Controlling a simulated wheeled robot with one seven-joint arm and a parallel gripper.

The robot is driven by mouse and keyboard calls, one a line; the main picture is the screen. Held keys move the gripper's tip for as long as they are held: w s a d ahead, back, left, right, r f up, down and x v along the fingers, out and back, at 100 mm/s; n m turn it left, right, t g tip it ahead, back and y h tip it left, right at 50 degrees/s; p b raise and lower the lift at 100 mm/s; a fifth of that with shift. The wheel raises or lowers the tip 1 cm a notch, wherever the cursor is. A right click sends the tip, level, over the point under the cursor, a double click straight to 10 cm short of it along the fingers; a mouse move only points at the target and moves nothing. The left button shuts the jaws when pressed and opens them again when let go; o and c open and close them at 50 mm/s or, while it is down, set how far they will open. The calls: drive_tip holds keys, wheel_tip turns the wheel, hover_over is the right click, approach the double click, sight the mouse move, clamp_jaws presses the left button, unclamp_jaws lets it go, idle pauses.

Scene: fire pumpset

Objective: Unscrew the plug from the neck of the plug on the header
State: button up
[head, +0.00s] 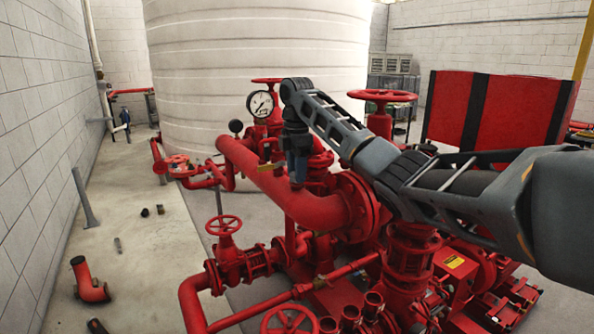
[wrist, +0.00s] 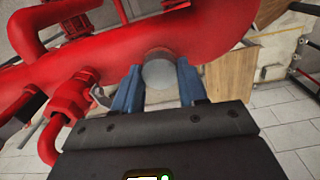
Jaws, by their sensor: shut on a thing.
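The red header (head: 262,178) is a thick pipe sloping down to the right in the head view; it also crosses the upper part of the wrist view (wrist: 215,35). The plug (wrist: 159,74) is a grey round piece at a short neck (wrist: 157,53) on the header. My gripper (wrist: 159,68) is shut on the plug, with one blue finger on each side. In the head view my gripper (head: 297,182) points down at the header's top from above. The fingers hide the plug there. I cannot tell how far the plug is threaded into the neck.
A pressure gauge (head: 260,104) and a red handwheel (head: 381,96) stand close to my arm. A lower handwheel valve (head: 224,226) is in front of the header. A large white tank (head: 255,55) rises behind. Loose fittings and a red elbow (head: 89,280) lie on the left floor.

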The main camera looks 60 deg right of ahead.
drive_tip(key=shift+r, duration=2.4)
